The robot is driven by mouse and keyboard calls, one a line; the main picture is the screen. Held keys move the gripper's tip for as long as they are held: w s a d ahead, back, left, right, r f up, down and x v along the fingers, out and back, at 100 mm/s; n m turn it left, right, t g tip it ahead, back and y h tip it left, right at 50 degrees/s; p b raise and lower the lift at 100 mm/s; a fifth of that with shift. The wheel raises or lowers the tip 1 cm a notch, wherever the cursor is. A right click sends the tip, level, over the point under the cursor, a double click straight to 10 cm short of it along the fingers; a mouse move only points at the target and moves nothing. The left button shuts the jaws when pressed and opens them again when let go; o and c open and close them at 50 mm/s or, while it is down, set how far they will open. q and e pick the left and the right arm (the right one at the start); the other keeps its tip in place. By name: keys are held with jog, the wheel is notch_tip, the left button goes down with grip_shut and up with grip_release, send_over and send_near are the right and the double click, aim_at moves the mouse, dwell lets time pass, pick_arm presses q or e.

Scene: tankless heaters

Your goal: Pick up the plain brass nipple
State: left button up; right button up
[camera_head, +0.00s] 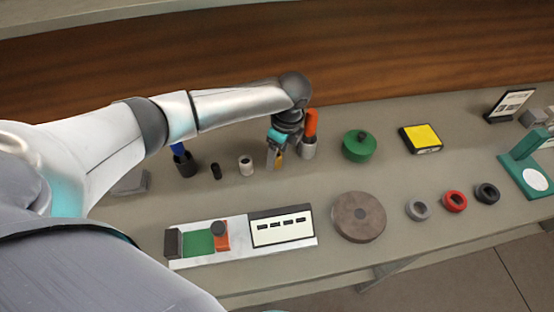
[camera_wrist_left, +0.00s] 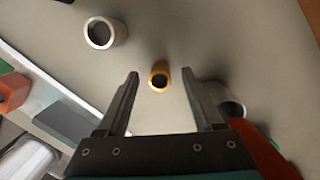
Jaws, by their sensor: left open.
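The plain brass nipple (camera_head: 279,161) is a small gold ring-ended tube standing on the bench. In the left wrist view the brass nipple (camera_wrist_left: 159,77) shows its open end, between the two fingertips and apart from both. My left gripper (camera_head: 275,154) is open and empty, pointing down at the nipple. In the left wrist view its fingers (camera_wrist_left: 161,74) stand on either side, with a gap to each. The fingers partly hide the nipple in the head view. My right gripper is not in view.
A white-grey sleeve (camera_head: 246,165) and a black one (camera_head: 216,171) stand to the left. A grey cup with an orange-handled tool (camera_head: 309,147) stands close right. A green round container (camera_head: 359,146) is further right. The marble-topped fixture (camera_head: 240,258) lies in front.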

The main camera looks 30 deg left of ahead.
pick_arm(q)
jog(key=shift+a+f, duration=0.2)
jog(key=shift+f, duration=0.65)
jog(key=shift+c, duration=0.2)
grip_shut()
